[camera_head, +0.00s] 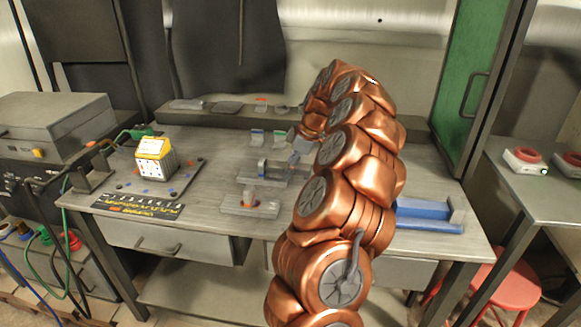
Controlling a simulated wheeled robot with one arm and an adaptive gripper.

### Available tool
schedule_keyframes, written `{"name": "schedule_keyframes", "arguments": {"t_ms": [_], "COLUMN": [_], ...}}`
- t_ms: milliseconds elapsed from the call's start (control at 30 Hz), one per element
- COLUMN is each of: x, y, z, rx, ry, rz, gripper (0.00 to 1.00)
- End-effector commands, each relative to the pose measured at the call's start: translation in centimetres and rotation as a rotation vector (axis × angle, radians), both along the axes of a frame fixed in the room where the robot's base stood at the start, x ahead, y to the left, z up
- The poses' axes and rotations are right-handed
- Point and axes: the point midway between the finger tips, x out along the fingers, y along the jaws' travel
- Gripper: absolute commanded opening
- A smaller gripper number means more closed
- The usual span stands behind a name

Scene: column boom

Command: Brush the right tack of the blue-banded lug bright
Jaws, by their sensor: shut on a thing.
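Several small grey lugs on base plates stand mid-bench. An upright grey lug (262,166) on the middle plate seems to have a blue band; its tacks are too small to make out. An orange-banded lug (249,196) stands on the plate in front of it. Behind are a small bracket with a bluish top (257,136) and one with a green top (280,137). My gripper (299,154), small and partly hidden by my copper arm, is just right of and behind the middle lug. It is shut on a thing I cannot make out. Contact with the lug cannot be told.
A yellow-and-white box (156,158) sits on a dark plate at the left, behind a black strip (138,204). A blue tray (429,217) lies right of my arm. A low shelf (215,113) runs along the bench's back. The bench between black strip and lugs is clear.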

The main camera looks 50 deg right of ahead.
Motion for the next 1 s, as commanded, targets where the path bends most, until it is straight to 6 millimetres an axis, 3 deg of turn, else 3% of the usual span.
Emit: {"name": "schedule_keyframes", "arguments": {"t_ms": [1000], "x": [0.68], "y": [-0.94], "z": [-0.40], "rx": [0.002], "ry": [0.001], "rz": [0.001], "gripper": [0.00]}}
